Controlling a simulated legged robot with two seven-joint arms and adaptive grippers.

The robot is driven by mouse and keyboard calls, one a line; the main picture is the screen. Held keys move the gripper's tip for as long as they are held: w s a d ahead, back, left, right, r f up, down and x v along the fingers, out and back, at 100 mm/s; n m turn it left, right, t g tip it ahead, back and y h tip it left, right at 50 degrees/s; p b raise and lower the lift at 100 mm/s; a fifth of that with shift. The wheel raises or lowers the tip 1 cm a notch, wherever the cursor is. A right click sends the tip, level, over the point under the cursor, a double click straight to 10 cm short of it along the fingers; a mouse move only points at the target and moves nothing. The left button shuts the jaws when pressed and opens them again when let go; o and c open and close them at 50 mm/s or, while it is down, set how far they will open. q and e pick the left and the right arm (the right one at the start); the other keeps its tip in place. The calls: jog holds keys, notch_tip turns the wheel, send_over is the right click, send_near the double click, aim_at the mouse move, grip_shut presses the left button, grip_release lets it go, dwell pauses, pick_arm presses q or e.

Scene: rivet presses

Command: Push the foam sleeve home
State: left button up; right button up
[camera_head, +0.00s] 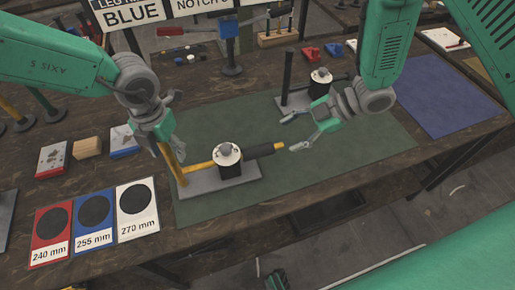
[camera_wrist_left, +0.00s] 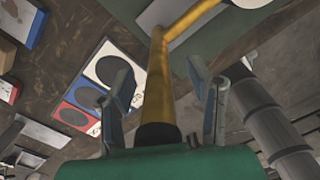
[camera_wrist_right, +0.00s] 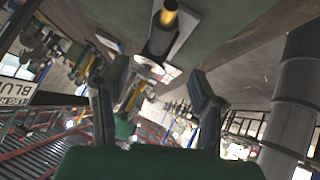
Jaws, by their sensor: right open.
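The front press stands on a grey base plate (camera_head: 222,180) with a white-capped black clamp (camera_head: 228,158). A yellow bar (camera_head: 200,166) runs through it. The black foam sleeve (camera_head: 260,151) is on the bar's right part, with a yellow tip (camera_head: 279,146) showing beyond it. Whether the sleeve touches the clamp is unclear. My left gripper (camera_head: 168,152) is open around a yellow post at the left end; the post passes between its fingers in the left wrist view (camera_wrist_left: 158,90). My right gripper (camera_head: 294,133) is open and empty, just right of the tip; the sleeve (camera_wrist_right: 160,40) lies ahead of its fingers.
A second press (camera_head: 318,86) stands behind on the green mat (camera_head: 330,160). Red, blue and white size cards (camera_head: 95,210) lie front left. A blue mat (camera_head: 440,100) is at right. The mat's right part is clear.

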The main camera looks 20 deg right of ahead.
pick_arm(q)
notch_tip(320, 180, up, 12)
jog(key=shift+f, duration=0.1)
dwell(0.5)
